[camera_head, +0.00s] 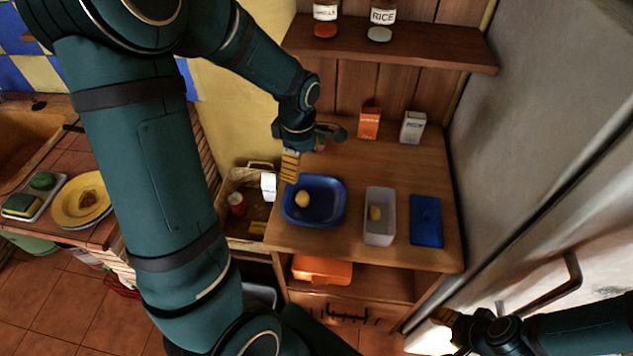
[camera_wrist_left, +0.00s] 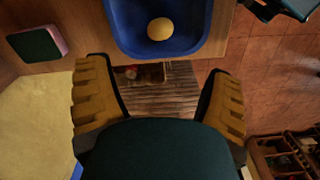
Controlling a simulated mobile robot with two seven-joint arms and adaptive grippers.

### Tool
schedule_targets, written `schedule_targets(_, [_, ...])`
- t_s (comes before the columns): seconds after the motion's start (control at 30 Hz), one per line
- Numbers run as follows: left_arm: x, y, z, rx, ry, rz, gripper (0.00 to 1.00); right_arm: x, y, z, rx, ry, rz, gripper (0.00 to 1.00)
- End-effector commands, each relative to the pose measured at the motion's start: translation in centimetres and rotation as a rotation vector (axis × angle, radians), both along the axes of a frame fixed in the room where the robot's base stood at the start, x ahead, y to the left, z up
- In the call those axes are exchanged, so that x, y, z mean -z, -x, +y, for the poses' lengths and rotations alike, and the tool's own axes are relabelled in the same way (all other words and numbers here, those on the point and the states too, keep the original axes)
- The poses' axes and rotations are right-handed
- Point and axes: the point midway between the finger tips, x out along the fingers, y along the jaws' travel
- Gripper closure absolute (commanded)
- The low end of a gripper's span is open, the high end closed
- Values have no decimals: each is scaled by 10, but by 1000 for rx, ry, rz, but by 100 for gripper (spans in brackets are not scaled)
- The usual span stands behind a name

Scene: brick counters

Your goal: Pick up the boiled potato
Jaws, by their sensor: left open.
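A yellow, rounded potato-like thing (camera_head: 302,198) lies in a blue square bowl (camera_head: 335,214) on the wooden counter. Both show at the top of the left wrist view, the potato (camera_wrist_left: 160,28) inside the bowl (camera_wrist_left: 122,30). My left gripper (camera_head: 290,166) is at the bowl's back left, apart from the potato. Its yellow fingers (camera_wrist_left: 160,98) are spread with nothing between them. My right gripper (camera_head: 446,317) is low at the right, far from the bowl, partly hidden.
The pale container (camera_head: 380,237) and a blue lid-like slab (camera_head: 426,222) stand right of the bowl. A crate (camera_head: 228,190) is left of the counter. A shelf (camera_head: 400,45) overhangs the back; a fridge bounds the right.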

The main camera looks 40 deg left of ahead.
Motion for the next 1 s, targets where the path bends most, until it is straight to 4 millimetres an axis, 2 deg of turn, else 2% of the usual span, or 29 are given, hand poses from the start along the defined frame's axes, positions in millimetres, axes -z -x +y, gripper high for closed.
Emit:
schedule_targets(0.13, [16,1,1,-6,-1,5,19,3,1,0,-1,-1,4,53])
schedule_targets(0.4, [67,1,0,-4,0,5,19,12,4,1,-7,-2,10,53])
schedule_targets(0.73, [93,0,0,-3,0,2,19,16,6,1,-9,-2,12,53])
schedule_targets(1.0, [130,-3,0,-4,0,3,19,22,7,1,-13,-4,16,53])
